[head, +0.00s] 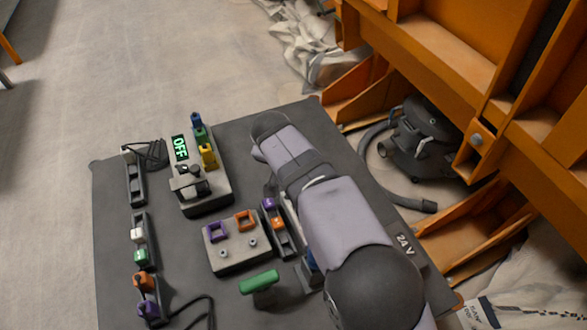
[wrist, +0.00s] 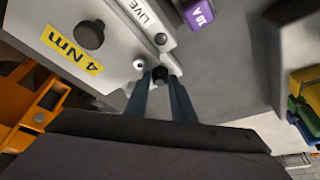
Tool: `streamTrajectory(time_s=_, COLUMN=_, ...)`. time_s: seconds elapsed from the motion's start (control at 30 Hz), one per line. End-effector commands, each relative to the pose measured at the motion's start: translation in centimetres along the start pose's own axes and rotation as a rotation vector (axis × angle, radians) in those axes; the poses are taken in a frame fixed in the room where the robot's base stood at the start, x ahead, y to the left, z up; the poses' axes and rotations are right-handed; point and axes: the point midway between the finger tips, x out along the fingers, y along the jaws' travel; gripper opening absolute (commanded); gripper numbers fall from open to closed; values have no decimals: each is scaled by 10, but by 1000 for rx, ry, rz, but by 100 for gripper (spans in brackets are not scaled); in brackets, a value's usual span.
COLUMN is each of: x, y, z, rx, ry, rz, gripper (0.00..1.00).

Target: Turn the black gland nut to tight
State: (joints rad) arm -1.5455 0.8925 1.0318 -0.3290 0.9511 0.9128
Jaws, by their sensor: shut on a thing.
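In the head view my arm covers the nut and the gripper.
The housing bears a yellow "4 Nm" label (wrist: 72,47) and a white "LIVE" label (wrist: 148,18). A purple "10 A" block (wrist: 199,13) is close by. A box with a green "OFF" display (head: 180,148) stands on the dark table (head: 110,220), near orange framework (head: 400,50).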

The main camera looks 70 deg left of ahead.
Motion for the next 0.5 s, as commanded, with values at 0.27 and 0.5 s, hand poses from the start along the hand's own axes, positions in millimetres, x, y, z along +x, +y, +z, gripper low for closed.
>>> streamTrajectory(time_s=0.27, x=0, y=0, z=0, rx=5, ry=0, rz=1, gripper=0)
streamTrajectory(time_s=0.5, x=0, y=0, z=0, rx=4, ry=0, rz=2, gripper=41)
